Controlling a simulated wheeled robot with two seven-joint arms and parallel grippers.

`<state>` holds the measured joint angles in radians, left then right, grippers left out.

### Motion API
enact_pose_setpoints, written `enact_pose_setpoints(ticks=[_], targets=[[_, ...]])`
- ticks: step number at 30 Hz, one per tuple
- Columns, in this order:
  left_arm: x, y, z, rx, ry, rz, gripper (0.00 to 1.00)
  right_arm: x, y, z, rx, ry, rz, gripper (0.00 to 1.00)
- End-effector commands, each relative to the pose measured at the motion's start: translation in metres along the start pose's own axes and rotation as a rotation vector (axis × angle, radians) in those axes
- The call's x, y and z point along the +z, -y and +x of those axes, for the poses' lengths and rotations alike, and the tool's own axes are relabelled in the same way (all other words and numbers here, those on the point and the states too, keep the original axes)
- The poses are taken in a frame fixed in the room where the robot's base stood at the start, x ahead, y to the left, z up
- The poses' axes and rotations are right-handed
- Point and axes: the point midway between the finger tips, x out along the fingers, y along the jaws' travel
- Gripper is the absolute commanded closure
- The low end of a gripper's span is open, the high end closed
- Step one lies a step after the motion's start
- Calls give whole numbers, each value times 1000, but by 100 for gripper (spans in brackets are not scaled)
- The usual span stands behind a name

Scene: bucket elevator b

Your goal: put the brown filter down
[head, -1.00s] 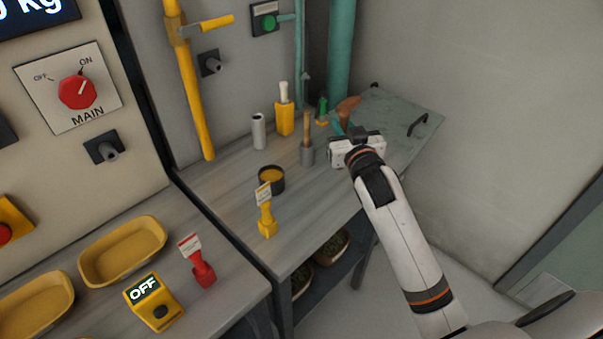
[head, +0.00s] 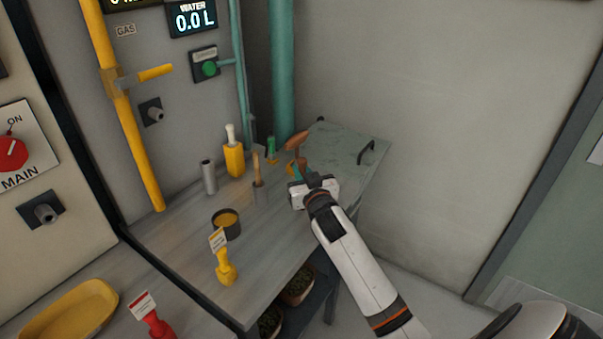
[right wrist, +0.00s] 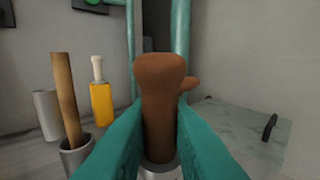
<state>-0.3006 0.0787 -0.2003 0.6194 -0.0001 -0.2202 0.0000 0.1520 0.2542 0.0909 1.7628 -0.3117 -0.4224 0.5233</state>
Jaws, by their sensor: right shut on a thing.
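The brown filter (head: 297,140) shows at the back of the bench in the head view, just beyond my right gripper (head: 303,174). In the right wrist view the brown filter (right wrist: 160,105) stands upright between the teal fingers of my right gripper (right wrist: 160,140), which are shut on it. A smaller brown part sticks out to the right behind its top. A pale round shape shows under its lower end; I cannot tell whether the filter touches it. My left gripper is in neither view.
A wooden stick in a grey cup (head: 258,188), a yellow block (head: 234,160), a grey cylinder (head: 209,177) and a dark bowl (head: 226,223) stand left of the gripper. A grey-green plate with a handle (head: 345,150) lies right. Teal pipes (head: 282,70) rise behind.

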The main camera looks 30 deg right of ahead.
Motion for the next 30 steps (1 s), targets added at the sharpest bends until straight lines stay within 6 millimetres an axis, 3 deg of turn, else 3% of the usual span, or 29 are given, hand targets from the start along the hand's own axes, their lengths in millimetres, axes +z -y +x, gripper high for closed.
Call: enact_pose_setpoints(ticks=[10, 11, 15, 25, 30], targets=[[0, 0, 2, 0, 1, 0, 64, -4, 0, 0, 0, 2, 1, 100], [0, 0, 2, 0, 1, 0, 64, -4, 0, 0, 0, 1, 1, 81], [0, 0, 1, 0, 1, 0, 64, -3, 0, 0, 0, 1, 0, 61], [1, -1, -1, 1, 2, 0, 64, 0, 0, -1, 1, 1, 0, 61], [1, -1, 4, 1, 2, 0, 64, -3, -1, -25, 2, 0, 2, 61]])
